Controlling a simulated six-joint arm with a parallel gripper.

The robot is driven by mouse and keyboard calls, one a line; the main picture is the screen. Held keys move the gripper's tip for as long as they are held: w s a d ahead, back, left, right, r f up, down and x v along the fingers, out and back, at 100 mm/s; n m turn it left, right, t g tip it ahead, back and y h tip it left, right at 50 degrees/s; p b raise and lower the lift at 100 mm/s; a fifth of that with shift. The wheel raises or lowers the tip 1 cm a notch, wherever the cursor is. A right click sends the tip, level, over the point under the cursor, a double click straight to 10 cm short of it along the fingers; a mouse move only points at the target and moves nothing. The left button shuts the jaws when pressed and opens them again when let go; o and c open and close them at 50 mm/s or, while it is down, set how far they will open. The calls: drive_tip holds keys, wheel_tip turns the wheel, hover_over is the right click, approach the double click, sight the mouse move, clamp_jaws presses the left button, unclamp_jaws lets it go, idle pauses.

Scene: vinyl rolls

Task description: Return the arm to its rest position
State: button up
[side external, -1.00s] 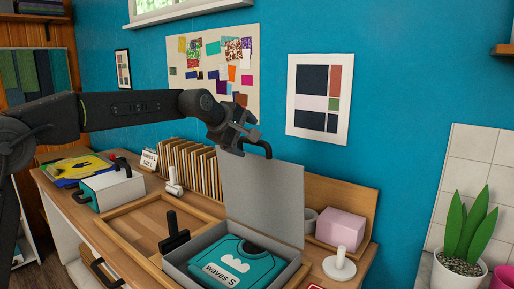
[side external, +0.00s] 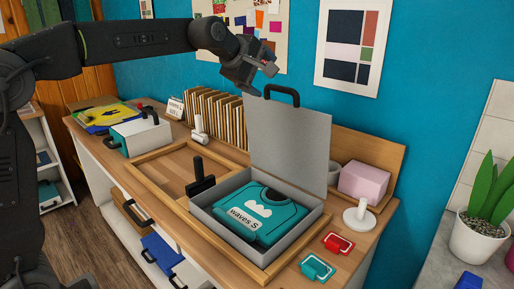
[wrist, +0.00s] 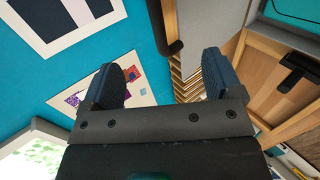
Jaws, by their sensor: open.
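My gripper (side external: 268,64) is raised in the air above the back of the workbench, just above and left of the upright lid of a grey box. In the wrist view my gripper (wrist: 162,85) has its two dark fingers spread apart with nothing between them. The open grey box (side external: 240,252) sits in a wooden tray and holds a folded teal shirt marked "waves S" (side external: 262,212). Its lid (side external: 290,145) stands up with a black handle on top.
A black-handled tool (side external: 200,178) stands left of the box. A row of upright cardboard sleeves (side external: 215,117) is behind. A white spool stand (side external: 359,220), a pink block (side external: 364,184), and red (side external: 339,243) and teal (side external: 317,267) pieces lie to the right.

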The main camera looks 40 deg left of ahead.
drive_tip(key=s+d+f+m+g, duration=0.1)
drive_tip(key=s+f+m, duration=0.4)
drive_tip(key=s, duration=0.6)
drive_tip(key=s+d+f+m+g, duration=0.1)
drive_tip(key=s+f+m, duration=0.5)
drive_tip(key=s, duration=0.6)
drive_tip(key=s+d+f+m+g, duration=0.1)
drive_tip(key=s+f+m+g, duration=0.2)
drive_tip(key=s+f+m, duration=0.3)
drive_tip(key=s+m, duration=0.1)
drive_tip(key=s, duration=0.4)
drive_tip(key=shift+s+g, duration=0.15)
drive_tip(key=shift+g, duration=0.15)
drive_tip(key=w+r+n+t, duration=0.3)
drive_tip(key=w+r+n, duration=0.75)
drive_tip(key=w, duration=0.55)
drive_tip(key=n+t, duration=0.3)
drive_tip(key=n, duration=0.5)
approach(279, 89)
drive_tip(key=shift+m, duration=0.25)
drive_tip(key=x, duration=1)
drive_tip(key=shift+w, duration=0.1)
